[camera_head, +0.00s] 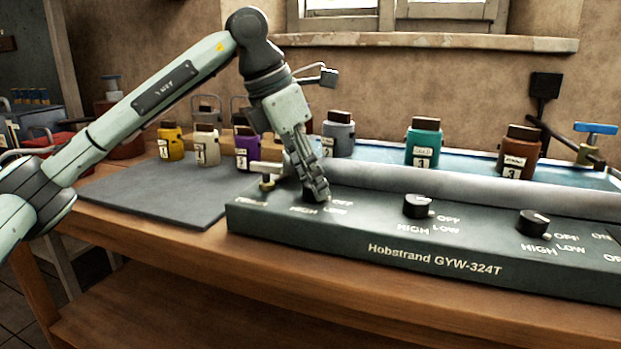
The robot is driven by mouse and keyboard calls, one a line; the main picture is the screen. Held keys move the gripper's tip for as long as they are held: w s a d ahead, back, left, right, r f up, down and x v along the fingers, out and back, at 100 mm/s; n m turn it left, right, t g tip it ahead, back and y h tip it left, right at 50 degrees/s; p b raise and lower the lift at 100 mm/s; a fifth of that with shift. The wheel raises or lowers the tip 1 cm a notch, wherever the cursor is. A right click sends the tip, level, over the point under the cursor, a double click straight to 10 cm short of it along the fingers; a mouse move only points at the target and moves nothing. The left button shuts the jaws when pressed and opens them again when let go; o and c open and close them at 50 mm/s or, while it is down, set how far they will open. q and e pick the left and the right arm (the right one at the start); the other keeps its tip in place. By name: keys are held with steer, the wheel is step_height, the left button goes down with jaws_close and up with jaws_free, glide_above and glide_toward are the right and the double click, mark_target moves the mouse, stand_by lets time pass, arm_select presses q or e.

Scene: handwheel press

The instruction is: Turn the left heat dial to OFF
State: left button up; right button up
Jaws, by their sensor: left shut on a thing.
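The dark green machine (340,240) marked "Hobstrand GYW-324T" stands on the wooden bench. Its front panel has a row of black dials with HIGH, LOW and OFF lettering. My left gripper (316,192) points down onto the panel and is shut on the left heat dial. The fingers hide nearly all of that dial, so I cannot tell its setting. HIGH, LOW and OFF show around the fingertips. The middle dial (417,205) and the right dial (533,222) are uncovered. My right gripper is out of view.
Several labelled bottles stand behind: yellow (170,143), white (207,148), purple (247,150), grey (338,136), teal (423,146) and brown (519,152). A brass valve (266,174) is left of my gripper. A grey mat (165,196) has free room at left.

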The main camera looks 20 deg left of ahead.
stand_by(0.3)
arm_select(q)
steer(key=o, duration=1.2)
steer(key=shift+c, duration=0.2)
steer(key=v, duration=1.2)
